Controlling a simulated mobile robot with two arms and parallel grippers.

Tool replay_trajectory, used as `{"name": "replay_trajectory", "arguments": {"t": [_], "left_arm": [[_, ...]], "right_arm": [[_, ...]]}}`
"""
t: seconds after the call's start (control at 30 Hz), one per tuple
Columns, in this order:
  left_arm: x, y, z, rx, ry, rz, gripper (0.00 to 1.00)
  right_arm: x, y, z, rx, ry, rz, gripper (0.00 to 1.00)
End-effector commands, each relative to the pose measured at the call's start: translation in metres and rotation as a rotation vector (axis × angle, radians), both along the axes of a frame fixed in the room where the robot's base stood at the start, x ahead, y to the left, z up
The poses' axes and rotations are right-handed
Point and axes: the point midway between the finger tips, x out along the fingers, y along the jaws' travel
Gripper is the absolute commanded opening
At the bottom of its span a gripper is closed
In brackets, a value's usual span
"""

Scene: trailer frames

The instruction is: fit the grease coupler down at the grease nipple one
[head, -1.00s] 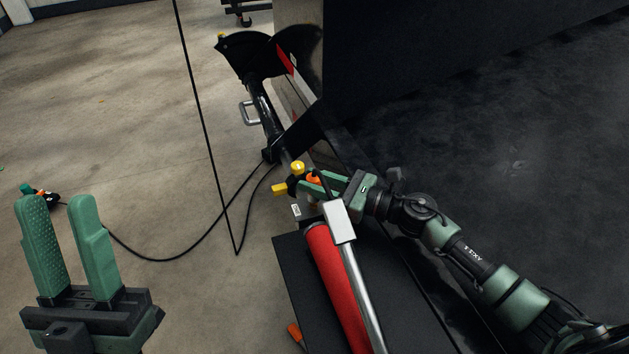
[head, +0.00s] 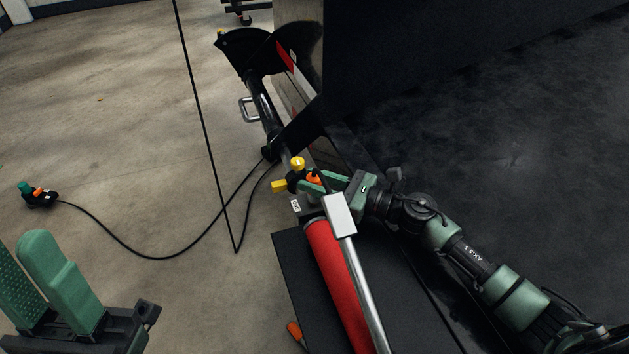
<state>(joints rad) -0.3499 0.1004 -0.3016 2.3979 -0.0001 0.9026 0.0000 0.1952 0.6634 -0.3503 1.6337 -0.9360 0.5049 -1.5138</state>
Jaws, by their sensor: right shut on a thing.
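My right gripper (head: 322,181) is shut on the grease coupler (head: 314,179), of which a small orange part shows between the green fingers. It is beside a black fitting with two yellow caps, one on top (head: 298,163) and one at the left (head: 279,186). The grease nipple cannot be made out, and I cannot tell whether the coupler touches it. The red grease gun (head: 337,280) with its silver lever (head: 362,290) lies just below the gripper. My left gripper (head: 22,255) is at the lower left, with its green fingers apart and nothing seen between them.
The gun lies over a black step (head: 292,265), with an orange-handled thing (head: 295,331) at its edge. A green and orange hand control (head: 38,194) lies on the floor with a black cable (head: 150,258). A dark trailer wall stands behind. The concrete floor at left is largely clear.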

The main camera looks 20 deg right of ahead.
Motion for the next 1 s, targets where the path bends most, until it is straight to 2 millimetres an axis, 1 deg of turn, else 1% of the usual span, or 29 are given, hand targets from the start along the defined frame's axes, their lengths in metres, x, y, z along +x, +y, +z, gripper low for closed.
{"name": "replay_trajectory", "arguments": {"t": [0.23,0.27,0.3,0.33,0.37,0.63,0.73,0.87,1.0], "left_arm": [[0.000,0.000,0.001,-0.001,-0.003,0.000,0.36],[0.000,0.000,0.001,-0.001,-0.003,0.000,0.36],[0.000,0.000,0.001,-0.001,-0.003,0.000,0.36],[0.000,0.000,0.001,-0.001,-0.003,0.001,0.36],[0.000,0.000,0.001,-0.001,-0.003,0.001,0.36],[-0.001,0.000,0.001,-0.001,-0.003,0.001,0.36],[0.000,0.000,0.002,-0.001,-0.003,0.001,0.36],[0.000,0.001,0.004,-0.001,-0.003,0.002,0.36],[0.000,0.001,0.007,0.000,-0.002,0.002,0.36]], "right_arm": [[0.000,0.000,0.001,0.000,-0.001,0.000,0.00],[0.000,0.000,0.001,0.000,-0.001,0.000,0.33],[0.000,0.000,0.001,0.001,-0.001,0.000,0.44],[0.000,0.000,0.001,0.001,-0.001,0.000,0.52],[0.000,0.000,0.001,0.001,-0.001,0.000,0.55],[0.000,0.000,0.000,0.000,0.000,0.000,0.55],[-0.003,-0.003,-0.001,0.000,0.001,0.000,0.55],[-0.015,-0.016,-0.001,0.000,0.004,-0.001,0.55],[-0.032,-0.034,0.000,0.000,0.004,-0.001,0.55]]}}
